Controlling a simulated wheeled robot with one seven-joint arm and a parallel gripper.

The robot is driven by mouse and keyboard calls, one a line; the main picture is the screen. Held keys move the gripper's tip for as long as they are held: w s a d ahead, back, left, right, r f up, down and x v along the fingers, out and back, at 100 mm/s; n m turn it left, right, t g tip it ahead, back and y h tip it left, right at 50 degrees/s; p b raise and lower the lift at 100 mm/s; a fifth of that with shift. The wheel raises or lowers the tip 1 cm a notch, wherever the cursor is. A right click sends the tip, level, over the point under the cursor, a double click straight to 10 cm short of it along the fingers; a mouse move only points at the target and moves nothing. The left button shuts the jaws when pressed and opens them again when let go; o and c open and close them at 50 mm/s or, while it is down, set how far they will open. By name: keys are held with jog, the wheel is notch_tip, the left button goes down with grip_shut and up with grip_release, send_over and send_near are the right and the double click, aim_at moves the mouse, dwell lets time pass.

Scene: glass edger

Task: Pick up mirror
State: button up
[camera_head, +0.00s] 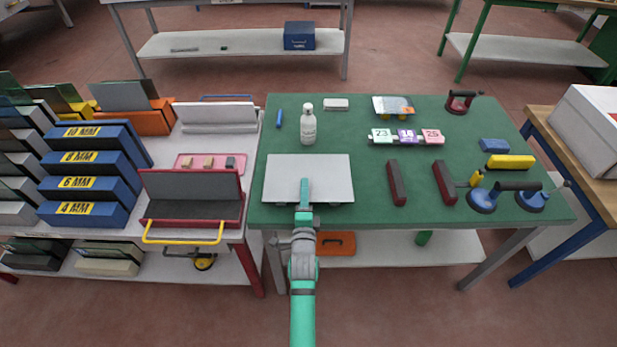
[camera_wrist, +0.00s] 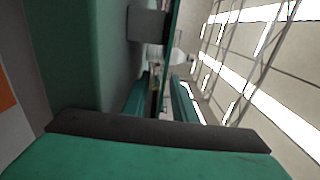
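A flat, light grey rectangular panel, which looks like the mirror (camera_head: 326,172), lies at the front left of the green table (camera_head: 380,208). My gripper (camera_head: 304,191) is at the panel's front edge, left of the table's middle, with a finger showing over its top face. In the wrist view the two green fingers of my gripper (camera_wrist: 159,98) stand apart, with a narrow edge between them. I cannot tell whether they touch it. The underside of the panel is hidden in the head view.
A white bottle (camera_head: 308,124) stands behind the panel. Two dark red bars (camera_head: 397,183) lie to its right, with suction cups (camera_head: 482,200) farther right. Left of the table is a shelf with blue blocks (camera_head: 90,185) and a red holder with a yellow handle (camera_head: 190,198).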

grip_shut()
jog(key=shift+w+d, duration=0.1)
dwell(1.2)
